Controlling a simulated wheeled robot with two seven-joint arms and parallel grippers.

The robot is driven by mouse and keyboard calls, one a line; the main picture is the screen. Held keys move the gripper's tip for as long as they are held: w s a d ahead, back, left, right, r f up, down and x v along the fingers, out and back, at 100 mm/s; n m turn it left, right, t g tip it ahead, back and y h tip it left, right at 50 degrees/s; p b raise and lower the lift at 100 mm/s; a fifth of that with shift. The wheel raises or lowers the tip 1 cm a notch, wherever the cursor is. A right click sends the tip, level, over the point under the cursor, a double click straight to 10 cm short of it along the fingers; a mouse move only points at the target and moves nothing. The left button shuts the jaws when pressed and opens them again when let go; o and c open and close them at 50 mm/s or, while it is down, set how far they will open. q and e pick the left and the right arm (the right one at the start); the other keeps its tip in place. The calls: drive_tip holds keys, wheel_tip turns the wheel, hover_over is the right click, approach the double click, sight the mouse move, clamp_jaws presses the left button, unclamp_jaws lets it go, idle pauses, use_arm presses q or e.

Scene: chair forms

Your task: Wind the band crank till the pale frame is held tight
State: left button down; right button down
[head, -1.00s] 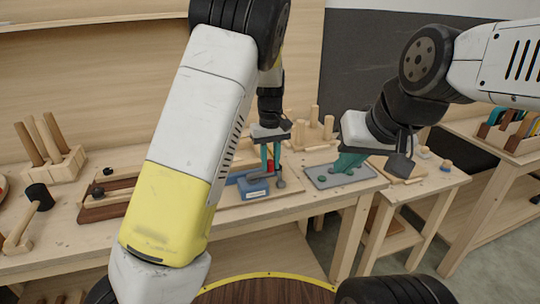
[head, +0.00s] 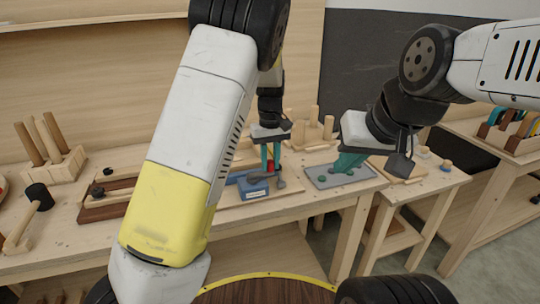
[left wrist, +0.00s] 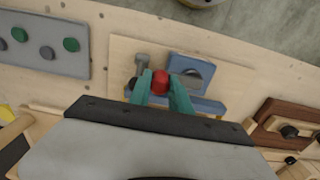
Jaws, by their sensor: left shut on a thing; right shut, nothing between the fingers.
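My left gripper (head: 270,158) points down over the blue crank block (head: 253,187) on the bench. In the left wrist view its teal fingers (left wrist: 161,92) are shut on a red knob (left wrist: 160,81), which I take to be the crank's handle. The blue block (left wrist: 191,68) with a grey part is just right of the knob, and a grey bolt-like post (left wrist: 142,65) stands just left. The pale frame cannot be made out clearly; my left arm and gripper cover much of that area. My right gripper (head: 347,163) is shut and empty above a grey plate (head: 325,181).
The grey plate carries green knobs. A dark wooden jig (head: 103,208), a mallet (head: 39,197) and a pegged block (head: 58,166) are at the left. Pale upright pegs (head: 314,115) stand behind the crank. A side table (head: 440,183) is at the right.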

use_arm(q)
drive_tip(key=s+a+m, duration=0.4)
drive_tip(key=s+m, duration=0.3)
drive_tip(key=m, duration=1)
drive_tip(key=w+a+m, duration=0.3)
drive_tip(key=a+m, duration=0.4)
drive_tip(key=m, duration=1)
drive_tip(key=shift+w+m, duration=0.2)
drive_tip(key=shift+m, duration=0.1)
idle(0.5)
